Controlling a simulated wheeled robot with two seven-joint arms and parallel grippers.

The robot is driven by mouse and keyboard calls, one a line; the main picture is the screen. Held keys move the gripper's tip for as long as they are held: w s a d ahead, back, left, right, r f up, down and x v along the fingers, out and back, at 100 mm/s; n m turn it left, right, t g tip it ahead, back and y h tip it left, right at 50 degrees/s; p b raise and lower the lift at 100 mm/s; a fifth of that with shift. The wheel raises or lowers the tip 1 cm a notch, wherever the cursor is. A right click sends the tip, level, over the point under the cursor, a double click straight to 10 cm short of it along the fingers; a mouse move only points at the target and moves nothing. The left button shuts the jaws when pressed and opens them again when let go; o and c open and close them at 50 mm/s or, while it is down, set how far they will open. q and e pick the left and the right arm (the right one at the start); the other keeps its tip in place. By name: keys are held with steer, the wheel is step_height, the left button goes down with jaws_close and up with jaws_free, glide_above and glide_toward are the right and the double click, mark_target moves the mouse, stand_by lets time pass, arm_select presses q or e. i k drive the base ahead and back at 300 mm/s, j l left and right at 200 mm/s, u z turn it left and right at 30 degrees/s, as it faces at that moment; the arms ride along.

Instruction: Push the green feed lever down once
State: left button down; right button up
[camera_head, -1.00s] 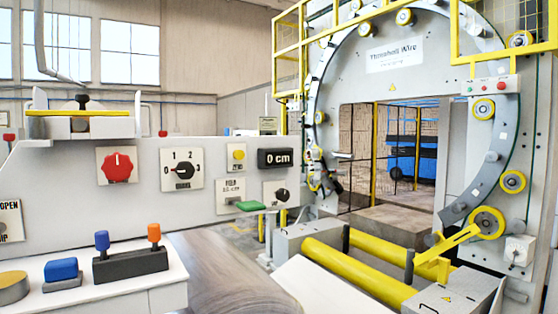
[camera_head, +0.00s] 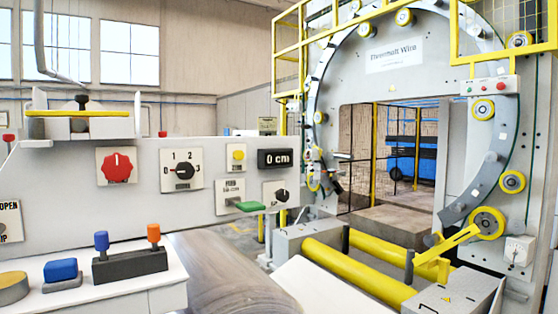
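The green feed lever (camera_head: 250,206) sticks out to the right from the white feed plate (camera_head: 230,195) on the grey control panel (camera_head: 120,212). It lies close to level, its green end pointing right. The display (camera_head: 275,158) above it reads 0 cm. Neither of my grippers shows in the head view, and nothing touches the lever.
A red knob (camera_head: 117,167), a black dial (camera_head: 184,170) and a yellow button (camera_head: 238,155) sit on the panel. Blue (camera_head: 101,242) and orange (camera_head: 153,234) levers stand on the lower ledge. Yellow rollers (camera_head: 358,274) lie before the large wrapping ring (camera_head: 320,88). Space in front of the feed lever looks clear.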

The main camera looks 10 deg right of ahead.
mark_target(253, 206)
steer(key=i+l+u, duration=0.15)
steer(key=u, duration=0.6)
steer(key=i+l+u, duration=0.25)
steer(key=l, duration=0.25)
steer(key=l+u, duration=0.25)
steer(key=l, duration=0.2)
steer(key=i+l+u, duration=0.25)
steer(key=l, duration=1.1)
